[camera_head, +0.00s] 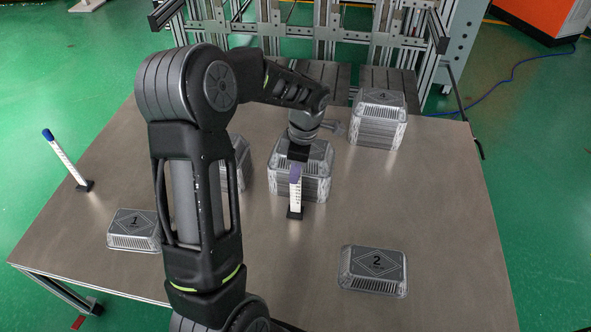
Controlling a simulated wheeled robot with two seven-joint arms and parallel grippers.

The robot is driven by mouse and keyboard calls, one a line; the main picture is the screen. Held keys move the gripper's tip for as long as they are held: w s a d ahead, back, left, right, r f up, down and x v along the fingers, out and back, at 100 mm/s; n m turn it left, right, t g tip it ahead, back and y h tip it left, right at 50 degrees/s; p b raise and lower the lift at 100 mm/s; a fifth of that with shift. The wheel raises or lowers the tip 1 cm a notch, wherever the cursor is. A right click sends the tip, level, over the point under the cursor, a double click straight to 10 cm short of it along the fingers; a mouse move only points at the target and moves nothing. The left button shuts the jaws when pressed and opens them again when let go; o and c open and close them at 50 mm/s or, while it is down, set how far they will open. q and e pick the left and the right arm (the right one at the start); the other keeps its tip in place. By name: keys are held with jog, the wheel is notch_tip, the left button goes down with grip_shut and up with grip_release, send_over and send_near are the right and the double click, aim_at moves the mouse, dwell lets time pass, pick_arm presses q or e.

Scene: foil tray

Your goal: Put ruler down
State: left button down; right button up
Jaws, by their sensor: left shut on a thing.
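My left arm comes in from the left and reaches over the table. Its gripper (297,160) is shut on the top of a white ruler (295,190) with a purple upper end. The ruler is upright, with a black foot (295,214) at its lower end. I cannot tell whether the foot touches the table. A second white ruler (66,160) with a blue top stands, leaning in the picture, on a black foot at the table's left. My right gripper is not in view.
A stack of foil trays (315,180) is just behind the held ruler. Another stack (378,120) is at the back right. Single trays marked 1 (135,230) and 2 (373,269) lie on the metal table (440,200). My arm partly hides more trays. The table's right side is clear.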

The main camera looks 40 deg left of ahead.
pick_arm(q)
jog(key=c, duration=1.3)
grip_release()
jog(key=r, duration=0.4)
jog(key=d+r, duration=0.1)
jog(key=r, duration=0.3)
jog(key=r+p, duration=0.1)
jog(key=r, duration=0.3)
jog(key=shift+w+d+r, duration=0.1)
jog(key=shift+w+d, duration=0.05)
jog(key=shift+w, duration=0.2)
